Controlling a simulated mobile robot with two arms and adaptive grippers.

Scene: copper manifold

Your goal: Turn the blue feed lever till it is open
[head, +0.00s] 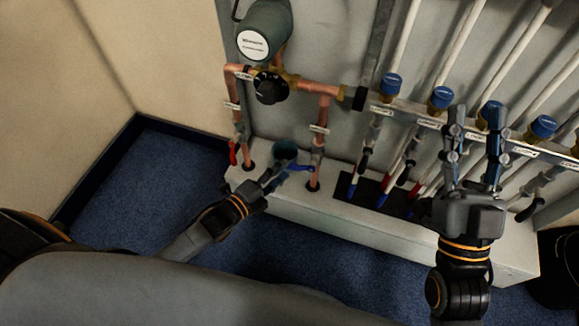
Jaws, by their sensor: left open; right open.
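The blue feed lever (302,168) shows low on the copper pipe (321,135), just above the white plinth. It points left from the pipe, roughly across it. My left gripper (279,172) is open at the left end of the lever, and its fingers hide part of that end. I cannot tell whether a finger touches it. My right gripper (473,120) is open and empty in front of the row of blue-capped valves at the right.
A red lever (233,153) sits on the copper pipe to the left. A dark green pump (267,28) and a black knob (269,87) are above. The white plinth (335,216) runs below the pipes. Blue carpet (140,190) is clear at the left.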

